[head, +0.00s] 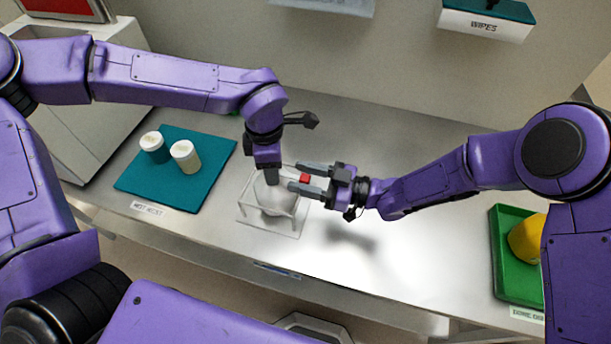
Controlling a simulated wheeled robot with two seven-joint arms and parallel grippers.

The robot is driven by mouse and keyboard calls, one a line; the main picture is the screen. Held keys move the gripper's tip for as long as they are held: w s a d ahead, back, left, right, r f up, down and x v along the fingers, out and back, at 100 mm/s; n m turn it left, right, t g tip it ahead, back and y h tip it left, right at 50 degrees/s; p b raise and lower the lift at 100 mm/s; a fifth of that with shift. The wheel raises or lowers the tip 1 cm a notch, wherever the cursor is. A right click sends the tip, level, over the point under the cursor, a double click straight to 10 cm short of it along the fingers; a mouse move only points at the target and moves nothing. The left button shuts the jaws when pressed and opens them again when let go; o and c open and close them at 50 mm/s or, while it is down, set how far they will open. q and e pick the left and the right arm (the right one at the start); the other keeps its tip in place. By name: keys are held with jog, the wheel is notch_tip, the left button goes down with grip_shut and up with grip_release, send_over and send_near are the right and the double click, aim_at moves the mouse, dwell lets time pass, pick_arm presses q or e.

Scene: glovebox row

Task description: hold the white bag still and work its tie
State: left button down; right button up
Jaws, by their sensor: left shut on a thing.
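The white bag (275,195) sits in a clear open-framed stand (285,228) on the steel bench. My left gripper (272,178) points down at the top of the bag and is shut on it; its fingertips are partly hidden. A small red piece (305,178), perhaps the tie, shows at the upper right of the bag. My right gripper (306,180) comes in from the right with its fingers apart, one on either side of the red piece. I cannot tell whether either finger touches it.
A teal mat (205,180) with two lidded jars (186,156) lies on the left, behind a label. A green tray (510,270) with a yellow object (527,240) is at the right. A wipes box (485,25) hangs on the back wall.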

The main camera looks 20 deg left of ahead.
jog(key=d, duration=1.2)
pick_arm(q)
jog(key=c, duration=0.5)
grip_release()
